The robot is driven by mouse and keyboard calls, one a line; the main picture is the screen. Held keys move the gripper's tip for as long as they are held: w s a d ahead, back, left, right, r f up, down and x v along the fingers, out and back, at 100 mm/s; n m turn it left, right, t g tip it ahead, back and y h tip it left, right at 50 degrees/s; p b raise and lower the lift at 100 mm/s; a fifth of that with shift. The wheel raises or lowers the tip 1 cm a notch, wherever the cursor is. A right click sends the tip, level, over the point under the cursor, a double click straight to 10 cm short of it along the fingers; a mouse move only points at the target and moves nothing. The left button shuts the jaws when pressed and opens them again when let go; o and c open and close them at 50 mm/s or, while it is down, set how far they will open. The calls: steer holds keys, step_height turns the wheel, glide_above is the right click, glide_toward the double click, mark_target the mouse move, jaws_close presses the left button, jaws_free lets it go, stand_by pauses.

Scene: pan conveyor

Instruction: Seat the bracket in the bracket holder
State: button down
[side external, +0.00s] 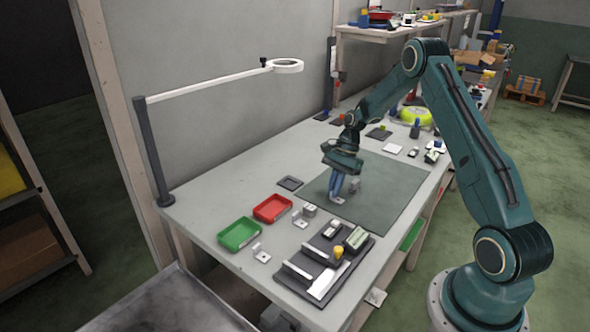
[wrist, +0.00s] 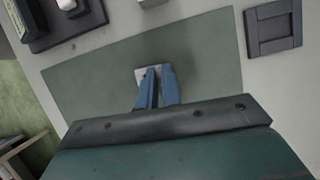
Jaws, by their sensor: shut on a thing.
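My gripper (side external: 338,195) is low over the green-grey mat, its blue fingers pointing down and shut on a pale grey bracket (side external: 338,200). In the wrist view the bracket (wrist: 141,73) shows as a light plate at the fingertips (wrist: 157,78); the fingers hide part of it. I cannot tell whether it touches the mat. A dark square frame with a recess (side external: 290,183), which looks like the bracket holder, lies left of the mat, apart from the gripper. It also shows at the upper right of the wrist view (wrist: 250,33), and it looks empty.
The mat (side external: 385,190) is mostly clear. A red bin (side external: 272,208), a green bin (side external: 239,233) and a dark parts tray (side external: 318,296) stand toward the near end. Similar small pale parts (side external: 261,254) lie near them. A lamp arm (side external: 210,86) reaches over the bench's left side.

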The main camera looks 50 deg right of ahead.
steer(key=shift+r, duration=0.15)
step_height(320, 180, up, 20)
stand_by(0.9)
stand_by(0.6)
steer(key=w+a+f+n+g+h, duration=0.2)
steer(key=a+n, duration=0.6)
steer(key=a, duration=0.8)
steer(key=w+a+f+n+g+h, duration=0.1)
steer(key=a+f+n+g+h, duration=0.15)
steer(key=a+n, duration=1)
steer(key=s+a+f, duration=0.1)
steer(key=s+a, duration=0.4)
steer(key=a, duration=0.6)
steer(key=s+a+f+m, duration=0.1)
steer(key=s+a, duration=0.4)
steer(key=a, duration=0.6)
steer(key=s+a+f, duration=0.2)
steer(key=s+a, duration=0.2)
steer(key=a, duration=0.7)
steer(key=shift+s+a+m, duration=0.3)
steer(key=shift+s+m, duration=0.05)
steer(key=shift+s, duration=0.05)
